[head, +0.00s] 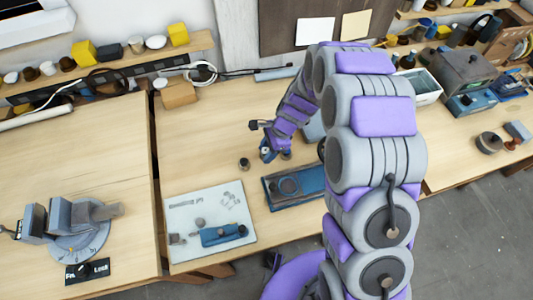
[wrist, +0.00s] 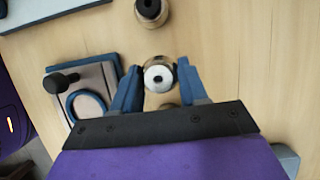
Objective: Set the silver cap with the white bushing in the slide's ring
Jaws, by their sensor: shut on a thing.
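The silver cap with the white bushing (wrist: 159,77) is between the two blue fingertips of my gripper (wrist: 158,78) in the wrist view. The white bushing faces the camera and has a dark centre hole. In the head view my gripper (head: 268,152) is over the bench, behind the blue slide (head: 310,200); the cap is too small there to make out clearly. In the wrist view the slide (wrist: 104,78) is left of my gripper, with a blue-rimmed ring (wrist: 88,106) and a black knob.
A dark-topped round part (head: 244,163) stands left of my gripper, also seen in the wrist view (wrist: 150,8). A pale mat (head: 185,250) with small parts and a blue tool lies at front left. A cardboard box (head: 179,95) stands at the back. Bare bench lies between.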

